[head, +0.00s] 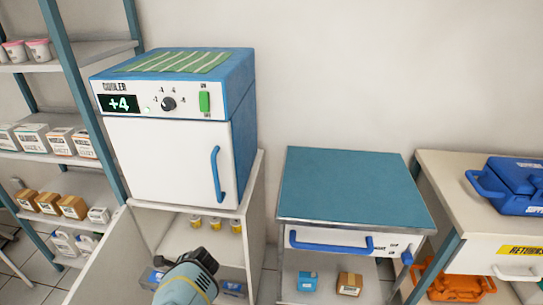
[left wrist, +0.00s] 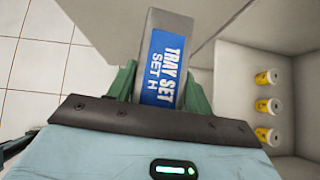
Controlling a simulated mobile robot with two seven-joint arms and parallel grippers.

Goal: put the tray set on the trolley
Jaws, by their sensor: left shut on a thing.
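The tray set (left wrist: 165,60), a grey case with a blue label reading "TRAY SET SET H", is between the green fingers of my left gripper (left wrist: 165,85) in the left wrist view. The gripper is shut on it. A teal-topped unit with a blue handle, which looks like the trolley (head: 350,190), stands to the right with a bare top. My right gripper is not in view.
The white-and-blue cooler (head: 165,160) stands on the cabinet, whose open door (head: 110,260) juts out at left. Yellow-labelled pots (head: 215,223) stand inside; they also show in the left wrist view (left wrist: 266,106). Shelving (head: 60,95) is at left. A counter (head: 455,190) holds a blue case (head: 515,185).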

